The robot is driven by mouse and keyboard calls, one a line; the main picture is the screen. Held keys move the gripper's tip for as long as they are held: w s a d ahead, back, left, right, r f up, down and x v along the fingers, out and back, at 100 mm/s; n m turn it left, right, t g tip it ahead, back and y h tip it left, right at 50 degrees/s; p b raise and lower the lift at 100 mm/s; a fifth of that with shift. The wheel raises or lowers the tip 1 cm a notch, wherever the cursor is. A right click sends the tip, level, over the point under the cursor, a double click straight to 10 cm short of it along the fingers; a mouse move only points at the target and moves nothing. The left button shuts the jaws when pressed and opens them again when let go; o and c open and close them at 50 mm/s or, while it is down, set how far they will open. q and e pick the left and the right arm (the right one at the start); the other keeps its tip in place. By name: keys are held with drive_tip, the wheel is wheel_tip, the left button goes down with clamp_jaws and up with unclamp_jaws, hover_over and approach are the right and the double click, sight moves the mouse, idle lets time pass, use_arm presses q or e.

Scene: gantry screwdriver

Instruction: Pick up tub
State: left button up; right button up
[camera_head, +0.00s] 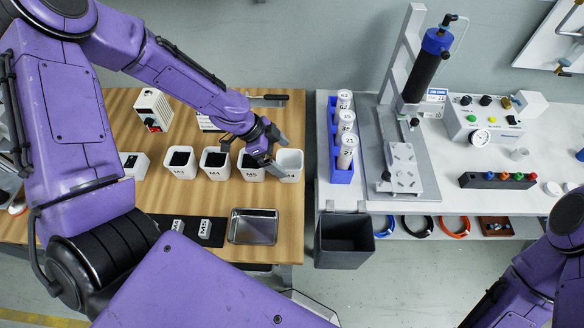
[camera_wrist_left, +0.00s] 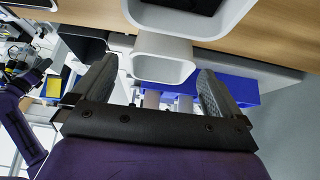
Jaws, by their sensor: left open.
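A row of white tubs stands on the wooden bench: M3 (camera_head: 181,163), M4 (camera_head: 215,163) and M5 (camera_head: 251,167) hold dark contents. The rightmost tub (camera_head: 291,160) looks empty, and its label is partly hidden. My left gripper (camera_head: 281,157) is open at this rightmost tub. In the left wrist view the empty tub (camera_wrist_left: 162,68) shows between and beyond the two open fingers of the left gripper (camera_wrist_left: 155,92), with clear gaps on both sides. A dark-filled tub (camera_wrist_left: 185,18) shows above it. My right gripper is out of view.
A metal tray (camera_head: 253,227) and a black mat with small labelled blocks (camera_head: 205,229) lie in front. To the right, across a gap, the grey bench holds a blue rack of bottles (camera_head: 342,172) and a screwdriver stand (camera_head: 420,170). A dark bin (camera_head: 343,240) hangs at that bench's front.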

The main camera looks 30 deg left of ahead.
sight(294, 165)
use_arm(q)
drive_tip(key=x, duration=0.6)
drive_tip(key=shift+w+d+f+p, duration=0.1)
drive_tip(key=shift+w+d+p, duration=0.05)
drive_tip(key=shift+w+p, duration=0.2)
drive_tip(key=shift+s, duration=0.2)
drive_tip(key=shift+c, duration=0.9)
drive_tip(key=c, duration=0.8)
